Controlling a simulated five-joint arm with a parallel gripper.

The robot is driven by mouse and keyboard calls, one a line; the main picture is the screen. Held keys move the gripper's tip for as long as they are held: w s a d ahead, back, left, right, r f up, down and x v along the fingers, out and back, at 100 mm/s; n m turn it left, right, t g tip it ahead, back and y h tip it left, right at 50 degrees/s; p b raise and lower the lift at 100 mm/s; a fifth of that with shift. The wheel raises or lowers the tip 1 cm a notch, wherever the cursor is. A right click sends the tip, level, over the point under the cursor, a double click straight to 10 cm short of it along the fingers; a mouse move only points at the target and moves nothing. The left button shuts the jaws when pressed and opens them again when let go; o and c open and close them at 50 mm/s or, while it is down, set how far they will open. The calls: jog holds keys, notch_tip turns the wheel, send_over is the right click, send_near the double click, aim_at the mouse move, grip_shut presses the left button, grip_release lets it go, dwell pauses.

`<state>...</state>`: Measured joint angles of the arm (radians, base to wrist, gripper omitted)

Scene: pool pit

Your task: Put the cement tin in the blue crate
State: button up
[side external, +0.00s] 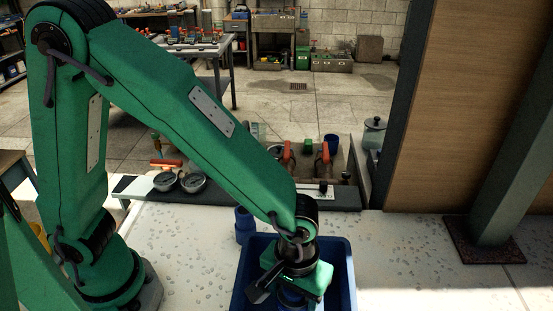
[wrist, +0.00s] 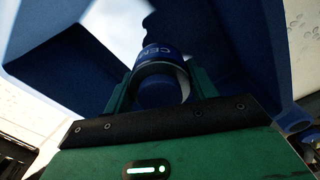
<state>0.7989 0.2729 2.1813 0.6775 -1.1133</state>
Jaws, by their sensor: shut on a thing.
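The cement tin (wrist: 162,53) is blue with a white band, and part of its lettering, "CEM", shows in the wrist view. My gripper (wrist: 160,82) is shut on it, with a green finger on either side. In the side external view my gripper (side external: 290,284) points down inside the blue crate's outline, and only a little of the blue tin (side external: 292,299) shows under it. The blue crate (side external: 343,262) stands on the pale floor, cut off by the bottom edge; its walls (wrist: 58,62) surround the tin in the wrist view. Whether the tin touches the crate floor is hidden.
A blue fitting (side external: 244,222) stands just behind the crate's left back corner. Farther back are a dark ledge (side external: 290,197), two round gauges (side external: 179,181) and orange-handled valves (side external: 323,157). The pale floor right of the crate (side external: 420,260) is clear.

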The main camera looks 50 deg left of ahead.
aim_at(293, 307)
jog(key=shift+f, duration=0.4)
jog(key=shift+f, duration=0.1)
jog(key=shift+f, duration=1.75)
jog(key=shift+f, duration=0.1)
jog(key=o, duration=1.1)
notch_tip(293, 307, up, 12)
jog(key=shift+s+r, duration=0.1)
jog(key=shift+r, duration=0.05)
jog(key=shift+a, duration=0.1)
